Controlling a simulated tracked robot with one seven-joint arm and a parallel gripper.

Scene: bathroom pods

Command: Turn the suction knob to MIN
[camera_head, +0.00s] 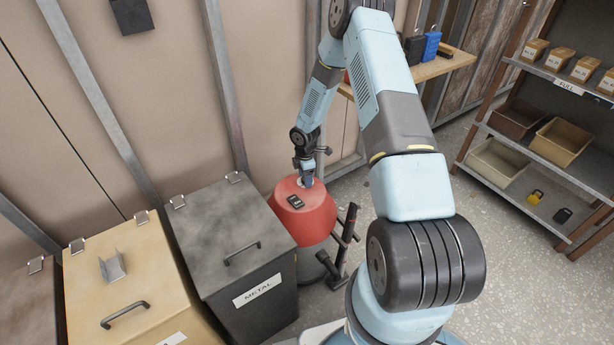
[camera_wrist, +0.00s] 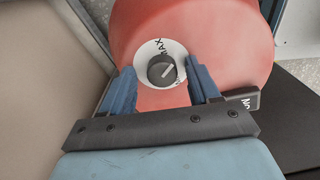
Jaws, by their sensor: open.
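The suction knob (camera_wrist: 161,71) is a dark round knob with a pale pointer line, set on a white dial (camera_wrist: 145,52) on the red vacuum top (camera_wrist: 213,30). MAX is printed on the dial's upper right; other lettering shows partly at its lower right. The pointer is turned to the upper right, near MAX. My gripper (camera_wrist: 163,82) is open, its blue fingers on the left and right of the knob with gaps visible. In the head view the red vacuum (camera_head: 305,218) stands by the wall, with my gripper (camera_head: 307,181) over its top; the knob is hidden there.
A black switch (camera_head: 295,202) sits on the vacuum's top. The dark METAL bin (camera_head: 215,225) and a yellow bin (camera_head: 90,265) stand to the left. A black rack (camera_head: 345,245) is close on the right. Shelves (camera_head: 540,130) stand at the far right, with open floor before them.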

